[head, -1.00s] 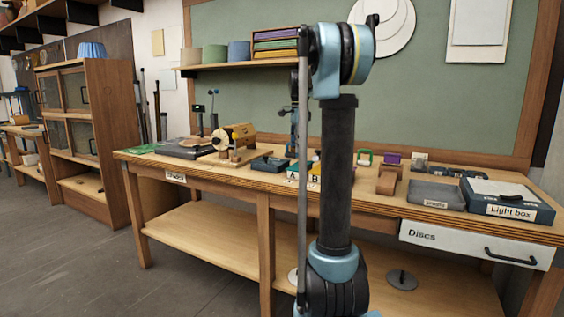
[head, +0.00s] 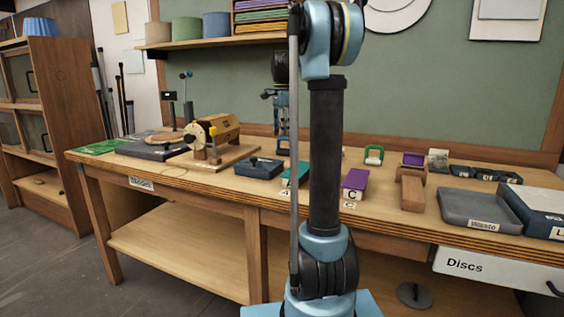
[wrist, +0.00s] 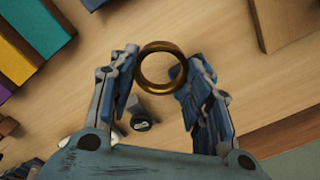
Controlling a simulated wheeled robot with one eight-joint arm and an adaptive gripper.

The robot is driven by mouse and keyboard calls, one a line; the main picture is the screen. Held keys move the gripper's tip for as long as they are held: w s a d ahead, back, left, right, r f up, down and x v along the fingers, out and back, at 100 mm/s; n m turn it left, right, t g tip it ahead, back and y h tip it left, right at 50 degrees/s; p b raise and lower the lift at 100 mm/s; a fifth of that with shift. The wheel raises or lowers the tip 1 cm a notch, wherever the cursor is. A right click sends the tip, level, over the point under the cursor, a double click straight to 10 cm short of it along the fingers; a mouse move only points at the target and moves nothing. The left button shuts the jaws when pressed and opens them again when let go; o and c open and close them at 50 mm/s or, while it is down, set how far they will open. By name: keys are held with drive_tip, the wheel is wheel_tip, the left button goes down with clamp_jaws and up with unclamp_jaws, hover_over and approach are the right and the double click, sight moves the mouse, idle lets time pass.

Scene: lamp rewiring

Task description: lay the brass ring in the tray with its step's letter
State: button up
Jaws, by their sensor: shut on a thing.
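The brass ring (wrist: 146,82) is held between the fingertips of my gripper (wrist: 161,66) in the wrist view, with bare bench behind it. In the head view my gripper (head: 281,118) hangs over the bench, partly covered by my arm; the ring cannot be made out there. A teal tray (head: 296,174) has a card reading A near it, and a purple tray (head: 355,179) has a card reading C. My arm hides the space between them. In the wrist view teal (wrist: 42,27), yellow (wrist: 16,52) and purple (wrist: 4,92) shapes lie at the left, apart from the ring.
A dark blue box (head: 259,167) and a wooden machine (head: 213,132) stand left of the trays. A wooden stand (head: 411,188), a grey Waste tray (head: 481,208) and a light box (head: 540,206) are to the right. A small dark-ended object (wrist: 142,122) shows below the ring.

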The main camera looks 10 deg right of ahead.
drive_tip(key=shift+w+a, duration=0.15)
drive_tip(key=shift+s+a+f+m, duration=0.1)
drive_tip(key=shift+s+f+m, duration=0.6)
drive_tip(key=shift+f, duration=1.15)
drive_tip(key=shift+s+f+m, duration=0.5)
drive_tip(key=shift+f+m, duration=0.25)
drive_tip(key=shift+f, duration=1.15)
drive_tip(key=shift+s+a+f+m, duration=0.1)
drive_tip(key=shift+s+f+m, duration=0.6)
drive_tip(key=shift+f, duration=1.15)
drive_tip(key=shift+w+f, duration=0.1)
drive_tip(key=shift+w, duration=0.05)
drive_tip(key=o, duration=1.1)
drive_tip(key=shift+c, duration=0.2)
drive_tip(key=shift+o, duration=0.2)
